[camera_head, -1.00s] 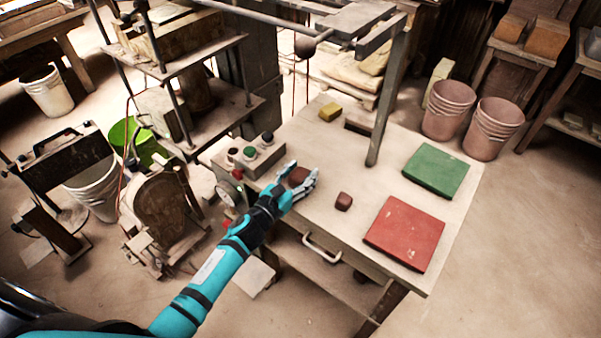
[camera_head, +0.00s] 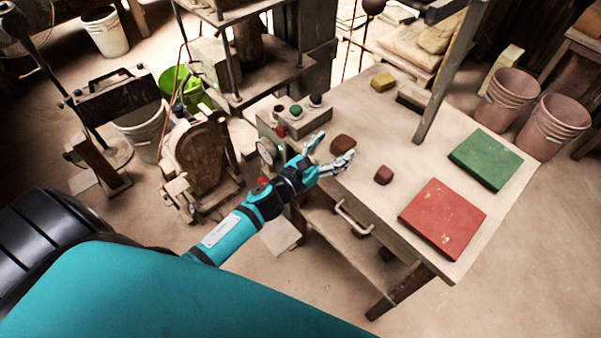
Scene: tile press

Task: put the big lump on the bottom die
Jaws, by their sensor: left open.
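The big lump (camera_head: 344,143), dark reddish brown, lies on the worktable, near its left edge. A smaller lump (camera_head: 384,175) of the same colour lies to its lower right. My left gripper (camera_head: 335,149) is open, with its fingers spread just at the near side of the big lump; the lump shows beyond and between the fingertips. I cannot tell whether they touch it. I cannot make out for sure which part is the bottom die. My right gripper is not in view.
Pink buckets (camera_head: 552,125) stand behind at right.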

